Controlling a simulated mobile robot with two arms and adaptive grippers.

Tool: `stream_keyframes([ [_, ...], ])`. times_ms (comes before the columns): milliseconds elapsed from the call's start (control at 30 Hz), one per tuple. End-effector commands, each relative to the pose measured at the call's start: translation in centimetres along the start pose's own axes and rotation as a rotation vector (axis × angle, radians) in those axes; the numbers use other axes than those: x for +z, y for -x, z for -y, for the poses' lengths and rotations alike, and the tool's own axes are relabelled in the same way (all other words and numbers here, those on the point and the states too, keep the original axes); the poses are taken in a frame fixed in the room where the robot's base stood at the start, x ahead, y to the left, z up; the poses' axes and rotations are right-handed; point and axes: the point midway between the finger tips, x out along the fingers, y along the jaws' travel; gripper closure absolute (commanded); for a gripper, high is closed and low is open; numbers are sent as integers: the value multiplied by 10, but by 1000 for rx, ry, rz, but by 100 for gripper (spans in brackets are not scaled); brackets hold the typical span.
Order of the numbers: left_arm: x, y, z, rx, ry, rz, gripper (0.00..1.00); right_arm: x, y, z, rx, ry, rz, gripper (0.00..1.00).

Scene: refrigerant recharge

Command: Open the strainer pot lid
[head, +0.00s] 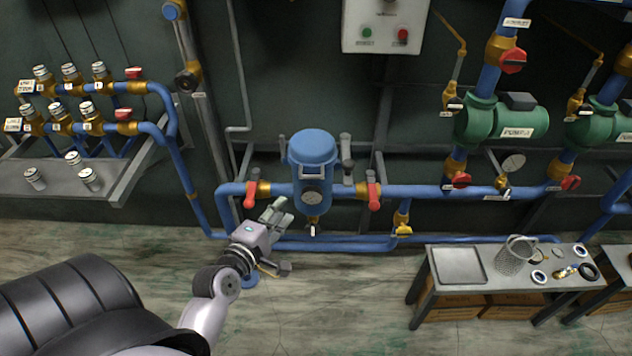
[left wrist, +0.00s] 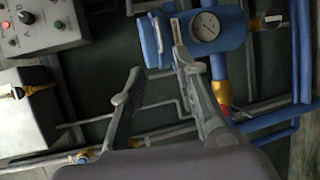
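The strainer pot (head: 313,190) is a blue upright vessel in the pipe line, with a round gauge on its front. Its blue domed lid (head: 312,146) sits on top and looks closed. My left gripper (head: 278,209) is below and left of the pot, apart from the lid. In the left wrist view the pot (left wrist: 222,28) lies sideways, and its lid (left wrist: 151,42) is beyond the tips of the left gripper (left wrist: 157,60). The fingers are spread with nothing between them. My right gripper is not in view.
Red-handled valves (head: 251,193) (head: 374,195) flank the pot. A grey control box (head: 386,24) hangs above. A low bench (head: 462,264) at the right carries a mesh basket (head: 517,256), a tray and rings. Green pumps (head: 505,122) stand behind.

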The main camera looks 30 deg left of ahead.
Motion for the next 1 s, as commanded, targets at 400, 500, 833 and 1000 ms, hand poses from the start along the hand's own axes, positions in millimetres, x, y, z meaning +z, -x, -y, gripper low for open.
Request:
stream_keyframes([
  [400, 1, -71, -2, 2, -1, 2, 71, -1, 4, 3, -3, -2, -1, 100],
  [500, 1, -93, -2, 1, -1, 2, 71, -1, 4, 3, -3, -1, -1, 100],
  [833, 1, -155, 0, 0, -2, 2, 71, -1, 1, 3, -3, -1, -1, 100],
  [1000, 1, -169, 0, 0, -2, 1, 71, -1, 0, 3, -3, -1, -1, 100],
])
